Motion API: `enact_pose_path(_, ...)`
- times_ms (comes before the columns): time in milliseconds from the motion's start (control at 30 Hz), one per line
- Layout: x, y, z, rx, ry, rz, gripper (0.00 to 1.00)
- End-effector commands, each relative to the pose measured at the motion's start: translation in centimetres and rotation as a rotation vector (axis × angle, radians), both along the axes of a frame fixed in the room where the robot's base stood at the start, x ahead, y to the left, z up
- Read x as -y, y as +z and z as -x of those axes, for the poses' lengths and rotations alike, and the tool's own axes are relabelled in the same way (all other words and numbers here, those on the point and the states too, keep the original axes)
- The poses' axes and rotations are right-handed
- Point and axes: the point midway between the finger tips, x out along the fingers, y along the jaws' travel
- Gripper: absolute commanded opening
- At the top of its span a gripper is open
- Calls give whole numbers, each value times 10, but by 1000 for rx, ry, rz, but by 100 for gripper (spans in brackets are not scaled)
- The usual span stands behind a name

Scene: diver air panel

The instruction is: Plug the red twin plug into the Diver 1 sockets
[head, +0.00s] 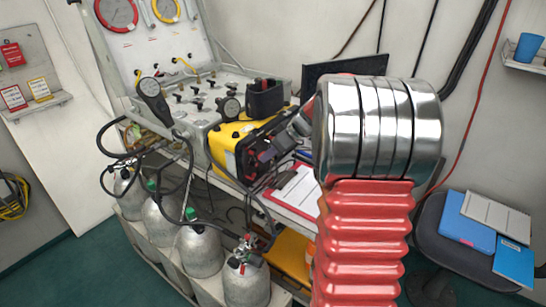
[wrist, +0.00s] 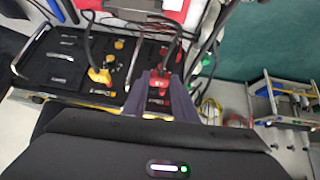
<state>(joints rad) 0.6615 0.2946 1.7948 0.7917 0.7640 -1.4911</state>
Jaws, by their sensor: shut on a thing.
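My gripper (wrist: 160,84) is shut on the red twin plug (wrist: 158,90) in the wrist view, with a dark finger on each side of it. A dark cable rises from the plug. A black panel (wrist: 62,62) with small labels lies beyond. A yellow plug (wrist: 100,76) with its own black cable sits at this panel, left of the red one. The Diver 1 sockets cannot be made out, and whether the red plug touches the panel cannot be told.
An open grey panel case (head: 165,55) with gauges and valves stands behind the yellow case. A clipboard (head: 294,188) lies on the bench to the right. Several grey cylinders (head: 200,248) and loose hoses are below. A chair (head: 455,245) with folders stands at right.

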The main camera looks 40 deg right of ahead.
Motion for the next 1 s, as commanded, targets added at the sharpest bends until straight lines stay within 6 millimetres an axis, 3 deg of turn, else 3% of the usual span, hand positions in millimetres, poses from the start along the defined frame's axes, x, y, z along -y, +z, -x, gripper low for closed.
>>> enact_pose_path(1000,-1,1,-2,-17,27,-40,0)
